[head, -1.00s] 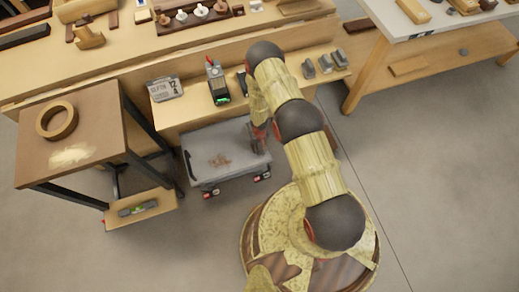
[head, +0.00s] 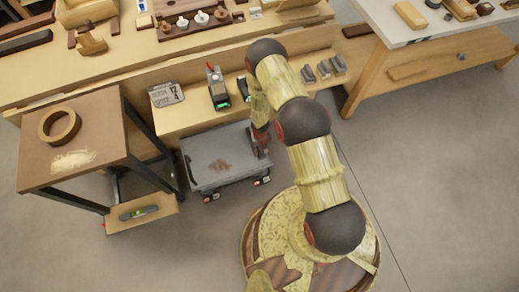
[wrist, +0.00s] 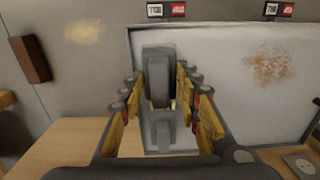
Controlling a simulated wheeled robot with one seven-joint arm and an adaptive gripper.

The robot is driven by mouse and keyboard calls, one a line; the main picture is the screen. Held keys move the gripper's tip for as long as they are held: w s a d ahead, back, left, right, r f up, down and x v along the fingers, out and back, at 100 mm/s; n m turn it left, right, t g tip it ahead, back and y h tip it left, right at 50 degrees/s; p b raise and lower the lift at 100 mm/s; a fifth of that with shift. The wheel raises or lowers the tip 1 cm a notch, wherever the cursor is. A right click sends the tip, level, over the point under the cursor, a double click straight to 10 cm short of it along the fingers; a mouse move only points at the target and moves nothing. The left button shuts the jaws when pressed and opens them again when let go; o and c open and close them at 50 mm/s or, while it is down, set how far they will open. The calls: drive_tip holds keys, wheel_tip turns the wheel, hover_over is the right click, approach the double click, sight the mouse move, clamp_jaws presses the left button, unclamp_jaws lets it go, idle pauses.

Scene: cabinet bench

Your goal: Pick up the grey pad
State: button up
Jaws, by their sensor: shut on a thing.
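In the wrist view, my gripper (wrist: 160,90) has its yellow-sided fingers on both sides of a grey pad (wrist: 158,82). It is shut on the pad's raised part. More grey, likely the same pad's lower end, shows below between the fingers. In the head view, my gripper (head: 261,137) is at the right end of the grey cart (head: 205,178), beside the shelf front. The held pad is hard to make out there, partly hidden by my arm.
Several grey blocks (head: 325,69) stand on the low wooden shelf (head: 195,112). Open floor lies in front of the cart.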

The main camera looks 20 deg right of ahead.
sight(263, 156)
drive_tip(key=s+r, duration=0.1)
drive_tip(key=r, duration=0.1)
drive_tip(key=s+r+p, duration=0.1)
drive_tip(key=s+r, duration=0.1)
drive_tip(key=shift+s+d+r, duration=0.1)
drive_tip(key=shift+s+r, duration=0.05)
drive_tip(key=s+r+p, duration=0.1)
drive_tip(key=s+r, duration=0.3)
drive_tip(key=s, duration=0.5)
drive_tip(key=shift+s+d, duration=0.15)
drive_tip(key=shift+d, duration=0.15)
drive_tip(key=o, duration=0.7)
drive_tip(key=c, duration=0.5)
